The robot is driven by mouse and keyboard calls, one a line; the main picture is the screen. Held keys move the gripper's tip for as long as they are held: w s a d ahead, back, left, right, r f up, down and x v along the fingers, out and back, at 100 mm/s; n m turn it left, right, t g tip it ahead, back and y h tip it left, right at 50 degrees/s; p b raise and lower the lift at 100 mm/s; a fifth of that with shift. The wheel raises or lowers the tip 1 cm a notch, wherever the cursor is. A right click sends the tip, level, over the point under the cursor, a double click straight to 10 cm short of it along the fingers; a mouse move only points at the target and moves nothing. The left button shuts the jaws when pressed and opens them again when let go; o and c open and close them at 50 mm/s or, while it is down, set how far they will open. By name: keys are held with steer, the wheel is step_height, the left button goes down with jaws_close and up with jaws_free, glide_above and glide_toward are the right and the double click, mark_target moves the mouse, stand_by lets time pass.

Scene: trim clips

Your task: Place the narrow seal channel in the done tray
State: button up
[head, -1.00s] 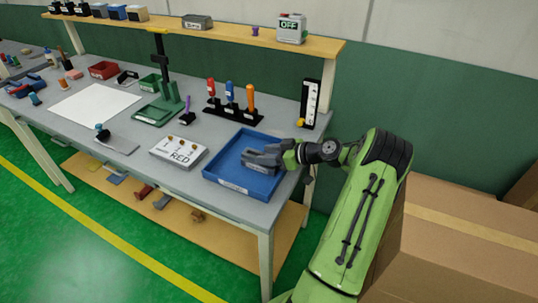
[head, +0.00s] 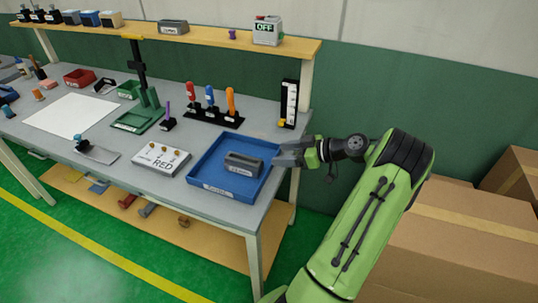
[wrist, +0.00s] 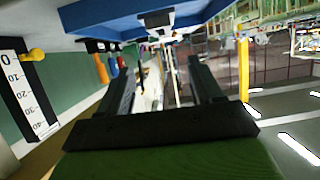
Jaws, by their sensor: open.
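A grey, narrow block-like piece with a small label, apparently the seal channel (head: 243,164), lies inside the blue tray (head: 227,190) at the right end of the bench. The tray has a white label on its front wall, too small to read. My gripper (head: 282,154) is open and empty at the tray's right edge, apart from the grey piece. In the wrist view the two dark fingers (wrist: 160,80) stand apart with nothing between them. The grey piece (wrist: 157,18) and the tray's blue wall (wrist: 95,15) show at the top there.
Cardboard boxes (head: 450,240) stand at the right. A shelf (head: 200,38) runs above the bench.

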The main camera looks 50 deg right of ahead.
steer(key=w+a+r+g+h, duration=0.1)
steer(key=w+a+r+g, duration=0.15)
steer(key=a, duration=0.55)
steer(key=w+a+r+g, duration=0.1)
steer(key=a+r+g, duration=0.15)
steer(key=a, duration=0.55)
steer(key=w+a+r+g+h, duration=0.1)
steer(key=w+a+r+g, duration=0.15)
steer(key=a, duration=0.55)
steer(key=s+a+r+m+h, duration=0.1)
steer(key=s+a+m, duration=0.1)
steer(key=s+a, duration=0.3)
steer(key=s+a+r+m+h, duration=0.1)
steer(key=s+a, duration=0.5)
steer(key=s, duration=0.8)
steer(key=shift+r+m+h, duration=0.4)
steer(key=shift+r, duration=0.35)
steer(key=shift+t, duration=0.25)
step_height(320, 180, up, 2)
steer(key=shift+p, duration=0.95)
